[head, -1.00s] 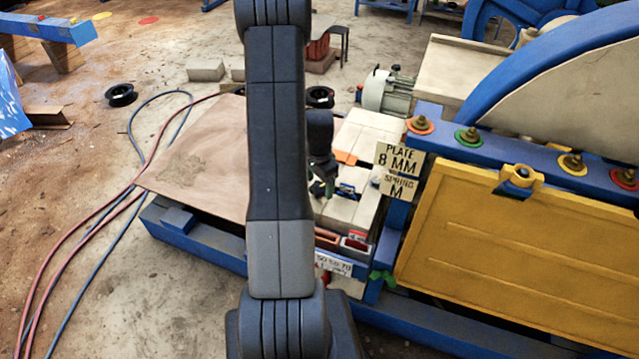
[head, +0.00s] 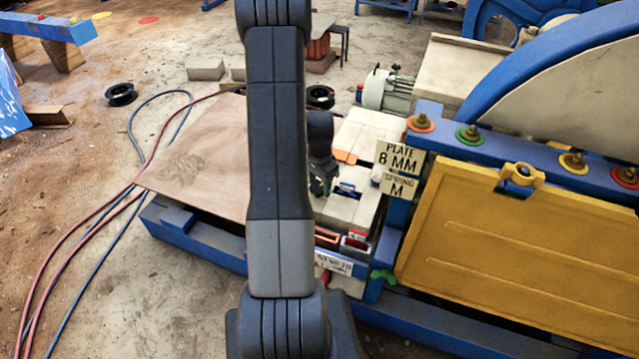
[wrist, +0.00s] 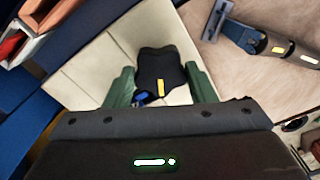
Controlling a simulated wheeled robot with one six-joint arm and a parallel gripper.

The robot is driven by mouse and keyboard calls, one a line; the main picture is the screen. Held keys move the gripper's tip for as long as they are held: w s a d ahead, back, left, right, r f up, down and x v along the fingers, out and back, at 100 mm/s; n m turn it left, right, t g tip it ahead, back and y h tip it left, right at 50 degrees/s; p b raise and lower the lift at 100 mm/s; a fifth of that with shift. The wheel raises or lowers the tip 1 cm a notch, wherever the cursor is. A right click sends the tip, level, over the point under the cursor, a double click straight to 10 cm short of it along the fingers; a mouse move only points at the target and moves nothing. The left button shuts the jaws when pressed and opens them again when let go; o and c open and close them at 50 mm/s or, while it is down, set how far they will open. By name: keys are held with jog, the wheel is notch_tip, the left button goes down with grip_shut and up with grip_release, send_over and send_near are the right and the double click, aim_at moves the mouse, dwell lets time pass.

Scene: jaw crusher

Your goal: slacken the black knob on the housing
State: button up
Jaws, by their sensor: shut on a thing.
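The black knob (wrist: 160,68) is a lobed dark shape with a yellow mark, in the middle of the wrist view. It sits over the cream-topped housing (wrist: 85,75), with a small blue part showing at its lower left edge. My gripper (wrist: 160,85) has one green finger on each side of the knob and is shut on it. The exact contact is hard to see. In the head view my gripper (head: 321,184) points down onto the cream housing (head: 362,135). The knob is hidden there by my gripper and arm.
A dark tool with a flat head (wrist: 250,38) lies on the brown sheet (wrist: 285,75) to the right. The yellow panel (head: 520,265) and the plate and spring signs (head: 399,160) stand right of the housing. Hoses (head: 100,210) run over the floor at left.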

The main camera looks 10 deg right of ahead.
aim_at(320, 186)
jog(key=n+b, duration=0.2)
jog(key=n, duration=0.1)
jog(key=shift+f+n, duration=0.15)
jog(key=shift+n, duration=0.15)
jog(key=n+b, duration=0.2)
jog(key=n, duration=0.3)
jog(key=shift+n, duration=0.3)
jog(key=n+b, duration=0.1)
jog(key=n, duration=0.3)
jog(key=shift+b, duration=0.35)
jog(key=shift+n+b, duration=0.4)
jog(key=shift+n, duration=1.7)
jog(key=shift+r, duration=0.2)
jog(key=o, duration=1)
notch_tip(320, 186, up, 14)
jog(key=shift+f+p, duration=0.1)
jog(key=shift+p, duration=0.35)
